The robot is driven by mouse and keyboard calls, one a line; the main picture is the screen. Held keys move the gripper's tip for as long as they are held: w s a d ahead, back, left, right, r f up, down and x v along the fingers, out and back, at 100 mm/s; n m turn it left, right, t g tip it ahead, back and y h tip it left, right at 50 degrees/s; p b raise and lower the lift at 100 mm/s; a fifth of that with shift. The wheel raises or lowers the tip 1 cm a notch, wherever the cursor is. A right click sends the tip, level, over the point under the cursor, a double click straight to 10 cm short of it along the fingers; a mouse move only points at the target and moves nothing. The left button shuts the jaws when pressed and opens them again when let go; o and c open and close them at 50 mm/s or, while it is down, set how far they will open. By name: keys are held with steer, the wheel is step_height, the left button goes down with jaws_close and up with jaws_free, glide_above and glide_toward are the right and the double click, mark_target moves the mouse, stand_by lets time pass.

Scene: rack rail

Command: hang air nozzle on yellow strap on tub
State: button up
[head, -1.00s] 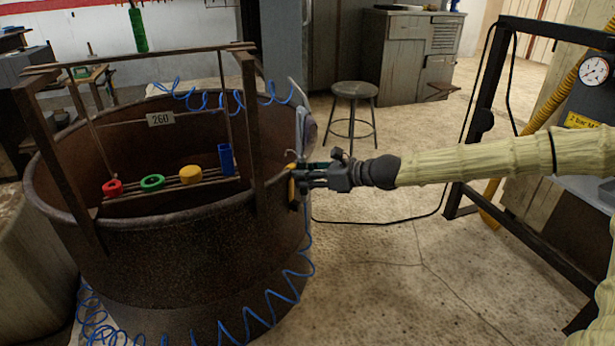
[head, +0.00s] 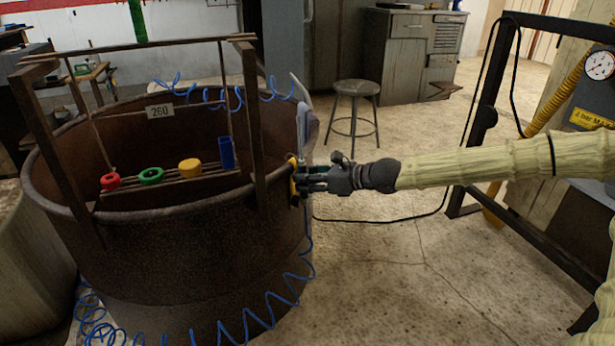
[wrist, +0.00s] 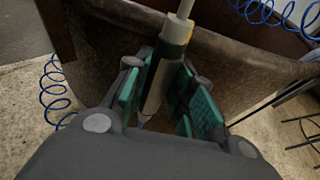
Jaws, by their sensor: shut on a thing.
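The air nozzle (wrist: 155,88) is a pale grey cylinder with a thin pipe at its top. My gripper (wrist: 160,95) is shut on it, with teal pads on both sides. In the head view my gripper (head: 298,179) is at the right outer wall of the rusty round tub (head: 180,250), just below the rim. A bit of the yellow strap (wrist: 180,30) shows at the nozzle's upper part in the wrist view; it also shows beside my fingertips in the head view (head: 293,178). Whether the nozzle is hooked on the strap cannot be told.
A blue coiled hose (head: 275,300) hangs down the tub's right side to the floor. A rusty frame (head: 250,130) stands over the tub, with coloured rings on a rack inside. A stool (head: 355,115) and a dark metal frame (head: 475,130) stand to the right.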

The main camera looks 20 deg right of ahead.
steer(key=shift+d+r, duration=0.1)
steer(key=shift+d, duration=0.1)
stand_by(0.5)
steer(key=shift+f+b, duration=0.5)
steer(key=shift+b, duration=0.05)
steer(key=shift+f, duration=0.15)
steer(key=o, duration=1.1)
steer(key=shift+s, duration=0.15)
